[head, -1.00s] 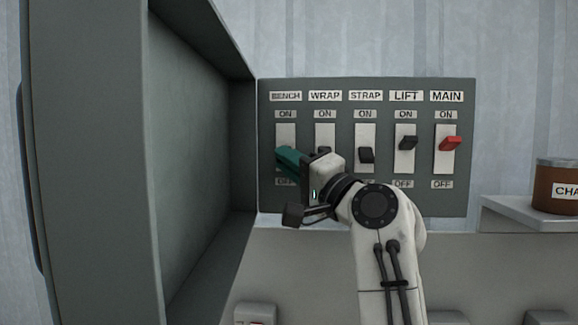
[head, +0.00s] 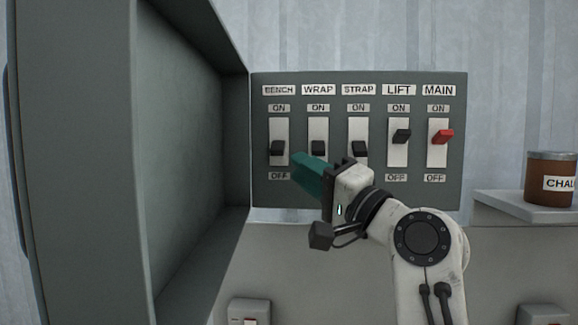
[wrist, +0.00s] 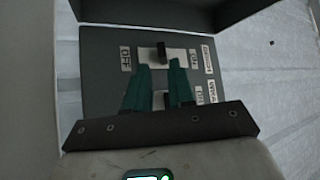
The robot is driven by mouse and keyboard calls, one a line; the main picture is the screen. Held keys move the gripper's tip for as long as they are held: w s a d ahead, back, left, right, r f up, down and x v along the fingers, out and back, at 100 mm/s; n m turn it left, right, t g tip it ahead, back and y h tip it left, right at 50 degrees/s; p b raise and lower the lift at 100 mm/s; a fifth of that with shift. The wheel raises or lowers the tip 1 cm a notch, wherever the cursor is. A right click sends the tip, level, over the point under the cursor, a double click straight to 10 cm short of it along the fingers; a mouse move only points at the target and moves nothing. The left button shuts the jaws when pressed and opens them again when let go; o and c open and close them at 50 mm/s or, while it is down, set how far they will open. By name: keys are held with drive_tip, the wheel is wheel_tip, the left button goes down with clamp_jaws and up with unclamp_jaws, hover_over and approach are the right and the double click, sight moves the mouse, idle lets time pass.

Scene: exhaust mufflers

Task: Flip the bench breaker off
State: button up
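The bench breaker (head: 278,148) is a black lever in the leftmost white slot of the grey panel (head: 460,180). It sits in the lower part of its slot, toward the OFF label. My gripper (head: 300,172) has teal fingers and is in front of the panel, below and right of the bench lever, apart from it. In the wrist view, my gripper (wrist: 160,66) shows a gap between its fingers, with nothing held. The bench lever (wrist: 161,50) is just beyond the fingertips there.
The wrap lever (head: 318,148) and strap lever (head: 360,149) are also down. The lift lever (head: 401,136) and red main lever (head: 442,137) are up. An open grey cabinet door (head: 190,150) stands left of the panel. A brown can (head: 548,170) sits on a shelf at right.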

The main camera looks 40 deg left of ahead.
drive_tip(key=v, duration=0.5)
drive_tip(key=shift+b, duration=0.3)
drive_tip(key=shift+a, duration=0.1)
drive_tip(key=w+d+f+m+t+h, duration=0.1)
drive_tip(key=d+f+h, duration=0.2)
drive_tip(key=d+f, duration=0.55)
drive_tip(key=w+d+f+t+h, duration=0.1)
drive_tip(key=d+f+t+h, duration=0.15)
drive_tip(key=f, duration=1.05)
drive_tip(key=w+d+f+m+t+h, duration=0.1)
drive_tip(key=d+f+h, duration=0.3)
drive_tip(key=d+f, duration=0.45)
drive_tip(key=s+d+f+g+h+p, duration=0.1)
drive_tip(key=s+d+f+h, duration=0.25)
drive_tip(key=d+f, duration=0.4)
drive_tip(key=s+d+f+g+h, duration=0.15)
drive_tip(key=s+d+f, duration=0.3)
drive_tip(key=f, duration=0.55)
drive_tip(key=s+d+f+g+h, duration=0.1)
drive_tip(key=s+d+f+h, duration=0.1)
drive_tip(key=s+d, duration=0.4)
drive_tip(key=s+d+f+g+h, duration=0.2)
drive_tip(key=s+d+f, duration=0.3)
drive_tip(key=s, duration=0.7)
drive_tip(key=s+d+f+g+h, duration=0.1)
drive_tip(key=s+d+f+h, duration=0.2)
drive_tip(key=s+d, duration=0.5)
drive_tip(key=shift+s+d+f+m+g+p, duration=0.35)
drive_tip(key=shift+s+f, duration=0.25)
drive_tip(key=shift+s, duration=0.25)
